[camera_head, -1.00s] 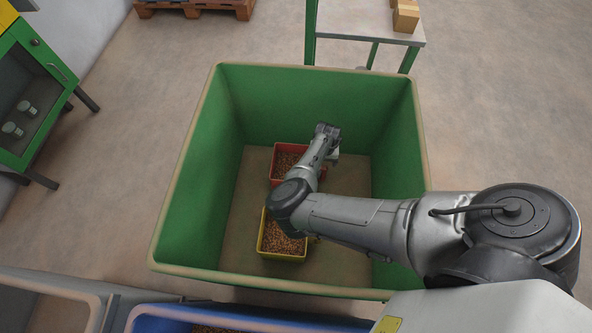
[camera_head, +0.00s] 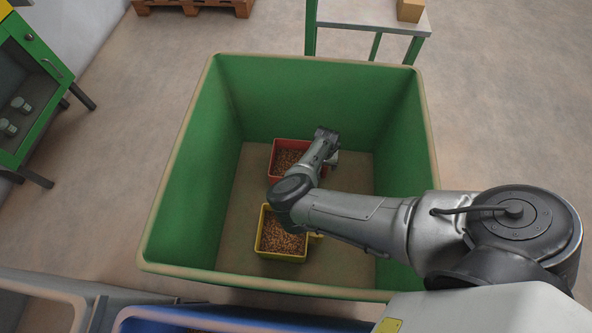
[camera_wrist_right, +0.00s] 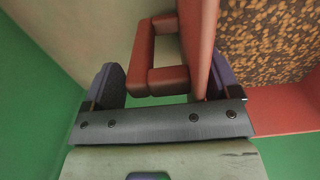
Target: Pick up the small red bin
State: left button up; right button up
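The small red bin (camera_head: 272,165) stands on the floor of the large green bin, near its back wall, filled with brown pellets. My right arm covers part of it in the head view. In the right wrist view the red bin's wall (camera_wrist_right: 203,45) and its loop handle (camera_wrist_right: 140,57) lie between the two fingers of my right gripper (camera_wrist_right: 165,85). The fingers are spread apart, with visible gaps beside the handle. One finger is on the handle's outer side, the other beyond the bin wall, by the pellets. My left gripper is not in view.
The green bin (camera_head: 180,190) has high walls around the red bin and my right forearm. A yellow bin (camera_head: 262,235) with pellets stands in front of the red one. A blue bin (camera_head: 150,318) is at the front edge. A table (camera_head: 350,18) stands behind.

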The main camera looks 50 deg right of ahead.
jog(key=c, duration=1.2)
jog(key=shift+c, duration=0.2)
jog(key=shift+r, duration=0.15)
